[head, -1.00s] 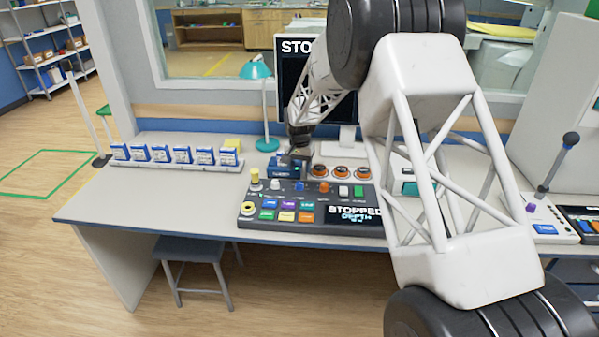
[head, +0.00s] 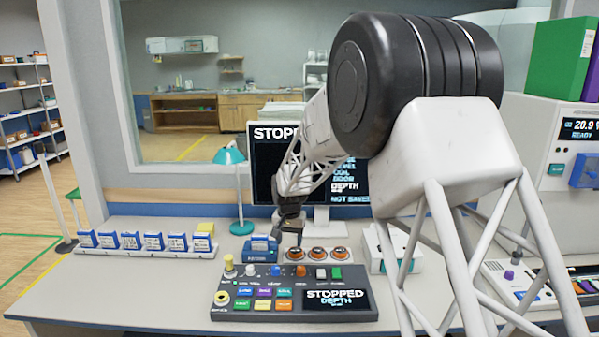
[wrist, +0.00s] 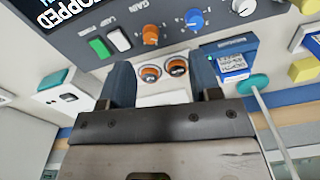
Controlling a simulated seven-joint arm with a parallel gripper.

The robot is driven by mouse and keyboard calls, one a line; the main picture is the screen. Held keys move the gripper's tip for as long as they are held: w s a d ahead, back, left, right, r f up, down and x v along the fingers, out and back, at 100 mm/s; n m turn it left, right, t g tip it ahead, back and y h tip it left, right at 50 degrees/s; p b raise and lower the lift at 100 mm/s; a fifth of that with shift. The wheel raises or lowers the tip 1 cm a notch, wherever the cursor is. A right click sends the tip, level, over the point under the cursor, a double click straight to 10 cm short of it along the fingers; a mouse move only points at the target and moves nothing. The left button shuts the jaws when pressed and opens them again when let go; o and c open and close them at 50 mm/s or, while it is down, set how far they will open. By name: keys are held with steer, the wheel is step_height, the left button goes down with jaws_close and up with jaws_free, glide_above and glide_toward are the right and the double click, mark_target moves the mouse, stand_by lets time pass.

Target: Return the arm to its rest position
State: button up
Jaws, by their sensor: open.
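My gripper (head: 290,228) hangs above the desk just behind the control console, near a blue block-like device and a row of orange-ringed knobs. In the wrist view my gripper (wrist: 165,88) shows two dark blue fingers spread apart with nothing held between them. Two orange-ringed knobs (wrist: 162,71) show in the gap beyond the fingers. My arm's white lattice links cross the right side of the head view and hide part of the monitor and desk.
The control console (head: 237,301) has colored buttons and a display reading STOPPED DEPTH. A blue device (head: 260,250), a teal lamp (head: 230,156), a monitor (head: 262,180) and a row of blue-and-white boxes (head: 130,240) stand on the desk. A white machine (head: 540,150) stands at right.

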steer(key=s+d+r, duration=0.5)
steer(key=s, duration=0.3)
steer(key=s+d+r+t, duration=0.1)
steer(key=s+d+r, duration=0.45)
steer(key=s, duration=0.25)
steer(key=s+d+r, duration=0.4)
steer(key=s+r, duration=0.1)
steer(key=s, duration=0.3)
steer(key=s+d, duration=0.3)
steer(key=s, duration=1.1)
steer(key=s+d+n+t, duration=0.1)
steer(key=s+d, duration=0.3)
steer(key=s, duration=1)
steer(key=shift+d+f+n, duration=0.25)
steer(key=shift+f+n, duration=0.05)
steer(key=shift+c, duration=0.2)
